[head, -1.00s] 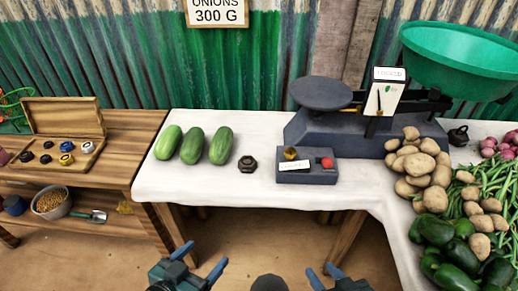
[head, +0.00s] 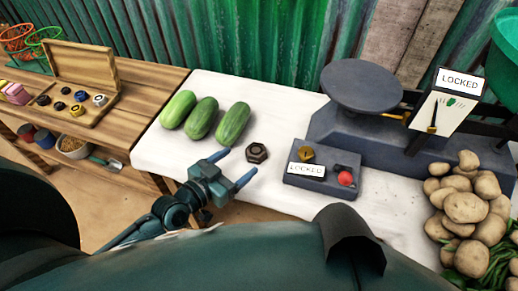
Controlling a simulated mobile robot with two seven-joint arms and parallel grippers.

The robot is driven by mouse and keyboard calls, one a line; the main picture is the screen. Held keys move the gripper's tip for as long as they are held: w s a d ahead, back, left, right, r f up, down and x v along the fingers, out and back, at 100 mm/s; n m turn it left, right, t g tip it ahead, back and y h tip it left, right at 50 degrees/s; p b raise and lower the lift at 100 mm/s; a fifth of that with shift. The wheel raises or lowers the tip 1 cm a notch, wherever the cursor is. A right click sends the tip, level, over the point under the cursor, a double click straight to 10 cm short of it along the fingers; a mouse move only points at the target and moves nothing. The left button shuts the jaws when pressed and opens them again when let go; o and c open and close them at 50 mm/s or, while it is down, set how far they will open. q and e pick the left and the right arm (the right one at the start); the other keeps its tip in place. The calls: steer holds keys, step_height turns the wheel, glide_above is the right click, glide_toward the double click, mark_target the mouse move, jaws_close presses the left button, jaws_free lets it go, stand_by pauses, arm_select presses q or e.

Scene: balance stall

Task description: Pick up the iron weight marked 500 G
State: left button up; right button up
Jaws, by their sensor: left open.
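A dark hexagonal iron weight (head: 257,153) stands on the white table (head: 270,205), between the cucumbers and the scale's lock box. Its marking is too small to read. My left gripper (head: 238,165) is open and empty, with its two fingertips pointing toward the weight from the lower left. The fingers are just short of it and not around it. My right gripper is out of view.
Cucumbers (head: 233,122) lie left of the weight. The grey lock box (head: 322,186) with a red knob and a LOCKED label is close on its right, before the scale (head: 368,87). Potatoes (head: 465,207) are piled at right. A wooden box (head: 82,53) of small weights is at left.

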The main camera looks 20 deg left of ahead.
mark_target(256, 149)
arm_select(q)
steer(key=x, duration=1)
steer(key=shift+f+b, duration=0.15)
steer(key=shift+b, duration=0.2)
steer(key=shift+c, duration=0.5)
steer(key=c, duration=1.4)
steer(key=shift+o, duration=0.2)
